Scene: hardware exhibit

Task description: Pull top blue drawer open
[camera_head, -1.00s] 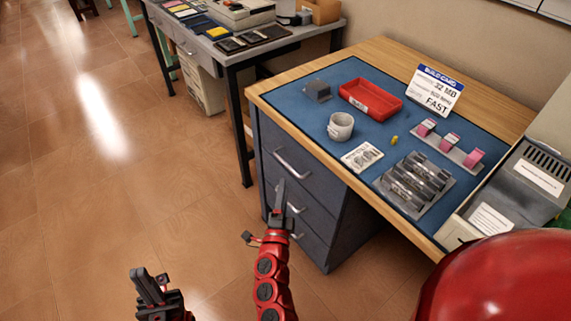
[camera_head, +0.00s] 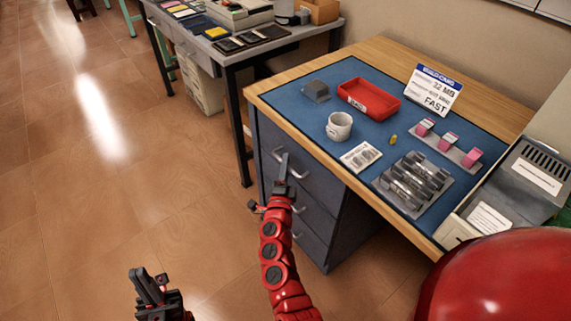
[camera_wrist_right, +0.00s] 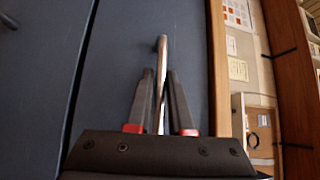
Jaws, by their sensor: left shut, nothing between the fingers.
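The blue drawer cabinet stands under the desk, and its top drawer (camera_head: 309,165) is shut, with a silver bar handle (camera_head: 299,173). My right gripper (camera_head: 284,157) is at this handle. In the right wrist view the right gripper's fingers (camera_wrist_right: 160,72) are open, one on each side of the handle (camera_wrist_right: 163,50), with a gap still visible around the bar. I cannot tell whether either finger touches it. My left gripper (camera_head: 148,284) is shut and empty, low over the floor at the left, away from the cabinet.
Lower drawers (camera_head: 313,213) sit below the top one. A second table (camera_head: 285,42) stands behind. The floor (camera_head: 100,200) left of the cabinet is clear.

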